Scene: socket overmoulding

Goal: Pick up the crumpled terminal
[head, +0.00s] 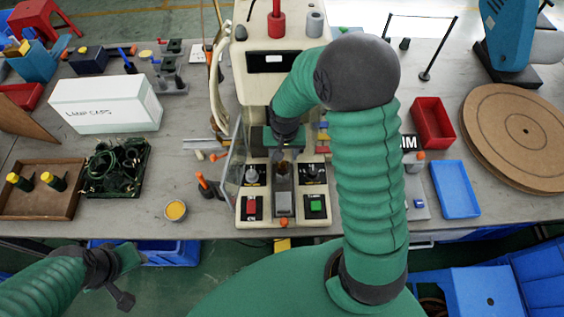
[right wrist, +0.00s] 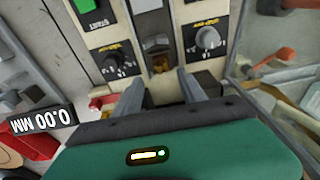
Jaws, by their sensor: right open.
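My right gripper (head: 284,152) reaches down over the middle of the cream machine (head: 240,100). In the right wrist view its two grey fingers (right wrist: 162,88) are apart, with nothing clearly held. A small brownish, copper-coloured piece (right wrist: 160,64) shows just beyond the fingertips, over the machine's central channel; it may be the crumpled terminal, but its shape is too small to tell. In the head view a brownish spot (head: 284,167) shows just below the right gripper. My left gripper (head: 126,277) hangs low at the left, off the table's front edge; its jaw state is unclear.
A clear guard panel (head: 233,165) stands left of the machine's work area. Dial knobs (right wrist: 208,38) and buttons flank the channel. An orange-handled tool (head: 203,183) and a yellow-filled cup (head: 176,210) lie left; red (head: 432,122) and blue (head: 455,190) trays lie right.

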